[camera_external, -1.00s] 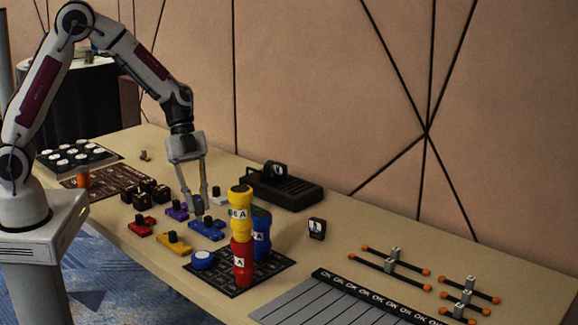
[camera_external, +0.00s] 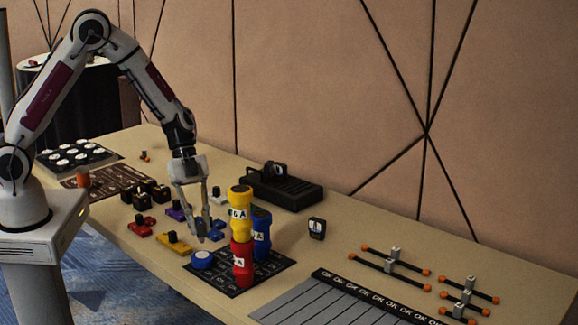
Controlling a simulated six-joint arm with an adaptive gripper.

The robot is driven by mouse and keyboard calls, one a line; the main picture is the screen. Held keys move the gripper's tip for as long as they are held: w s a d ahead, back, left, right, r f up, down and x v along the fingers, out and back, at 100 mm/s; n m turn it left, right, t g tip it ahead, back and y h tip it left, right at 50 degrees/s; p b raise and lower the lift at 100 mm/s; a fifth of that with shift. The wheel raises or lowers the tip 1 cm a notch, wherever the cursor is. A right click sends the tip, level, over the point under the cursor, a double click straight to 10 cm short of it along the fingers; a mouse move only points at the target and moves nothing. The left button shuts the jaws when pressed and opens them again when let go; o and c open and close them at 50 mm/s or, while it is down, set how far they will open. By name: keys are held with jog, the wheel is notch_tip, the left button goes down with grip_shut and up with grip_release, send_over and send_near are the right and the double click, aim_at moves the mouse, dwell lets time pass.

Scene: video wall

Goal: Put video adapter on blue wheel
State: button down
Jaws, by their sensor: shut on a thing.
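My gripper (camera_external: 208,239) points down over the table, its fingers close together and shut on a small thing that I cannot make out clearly. I cannot pick out the video adapter for certain. A round blue piece (camera_external: 203,260) with a pale rim, which looks like the blue wheel, lies on the left corner of the dark lettered mat (camera_external: 272,271). The fingertips are just above and behind it in this view, apart from it. A blue block (camera_external: 216,227) is partly hidden behind the fingers.
A yellow piece (camera_external: 240,211) stands on a red one (camera_external: 242,262), with a blue upright piece (camera_external: 262,235) behind, close right of my gripper. Yellow (camera_external: 174,243) and red (camera_external: 141,226) blocks lie left. A black rack (camera_external: 285,188) stands behind. The table's front right holds grey strips (camera_external: 325,305).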

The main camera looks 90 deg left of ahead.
aim_at(200, 235)
jog(key=shift+f, duration=1.85)
jog(key=shift+f, duration=0.15)
jog(key=c, duration=1.9)
grip_release()
jog(key=v, duration=1.2)
jog(key=shift+r, duration=0.2)
